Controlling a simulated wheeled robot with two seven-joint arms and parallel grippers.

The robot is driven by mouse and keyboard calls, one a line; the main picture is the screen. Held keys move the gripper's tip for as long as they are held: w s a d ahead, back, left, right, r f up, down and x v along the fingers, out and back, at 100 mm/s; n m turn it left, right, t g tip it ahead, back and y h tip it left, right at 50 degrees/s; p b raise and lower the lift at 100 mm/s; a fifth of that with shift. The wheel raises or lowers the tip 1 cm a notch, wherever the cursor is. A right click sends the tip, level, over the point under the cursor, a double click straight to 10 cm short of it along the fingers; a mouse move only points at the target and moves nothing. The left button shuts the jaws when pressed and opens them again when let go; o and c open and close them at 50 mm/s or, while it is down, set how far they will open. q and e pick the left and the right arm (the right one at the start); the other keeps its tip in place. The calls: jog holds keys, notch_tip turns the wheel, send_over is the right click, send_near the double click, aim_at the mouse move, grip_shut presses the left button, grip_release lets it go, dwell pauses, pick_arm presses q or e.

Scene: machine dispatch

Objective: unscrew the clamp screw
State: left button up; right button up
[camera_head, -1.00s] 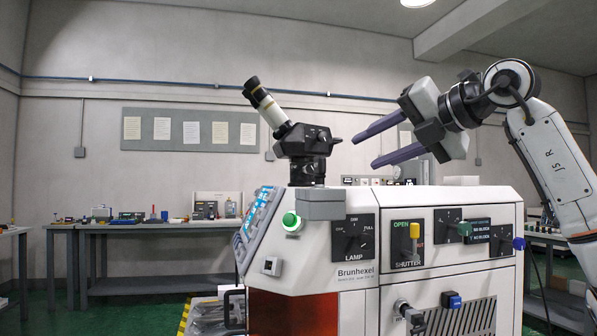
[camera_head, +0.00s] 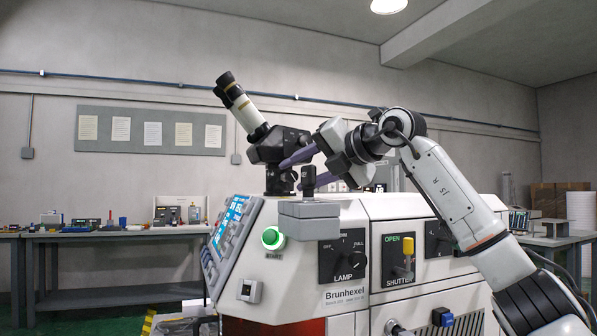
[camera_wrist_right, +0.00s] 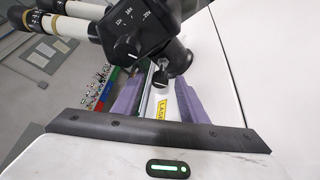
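A black upright knob (camera_head: 308,181), which looks like the clamp screw, stands on a grey block (camera_head: 308,209) at the top front corner of the white machine. The black microscope (camera_head: 277,147) with its pale eyepiece tube stands just behind and left of it. My right gripper (camera_head: 296,172) reaches in from the right, its purple fingers apart at the height of the knob. In the right wrist view the fingers (camera_wrist_right: 157,98) are open, with a black knob end (camera_wrist_right: 160,106) showing between them; whether they touch it I cannot tell. My left gripper is out of view.
The machine's front carries a green start button (camera_head: 272,238), a lamp dial (camera_head: 343,257) and a shutter switch (camera_head: 398,258). The microscope body (camera_wrist_right: 140,35) sits close beyond my right fingers. A workbench (camera_head: 110,235) with small items stands at the back left.

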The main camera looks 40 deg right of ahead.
jog(key=shift+w+f, duration=0.1)
jog(key=shift+w, duration=0.25)
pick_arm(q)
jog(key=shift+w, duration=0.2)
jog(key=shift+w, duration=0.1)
pick_arm(e)
grip_shut()
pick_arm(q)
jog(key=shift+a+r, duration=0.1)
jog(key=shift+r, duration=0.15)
